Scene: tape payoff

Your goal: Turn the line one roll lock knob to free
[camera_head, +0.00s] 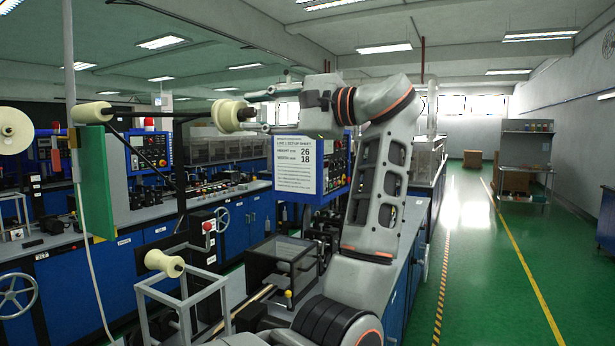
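A cream roll (228,116) sits at the right end of a dark horizontal bar, left of centre. A small brownish knob-like end (247,115) sticks out from its right face; I cannot tell its lock position or any marking. My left gripper (250,113) reaches in from the right with its fingers apart, one above and one below this end. I cannot tell whether either finger touches it. My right gripper is not in view.
A setup sheet (295,164) labelled line 1 is on a blue panel behind my arm. A lower cream spool (165,263) and metal frame stand in front.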

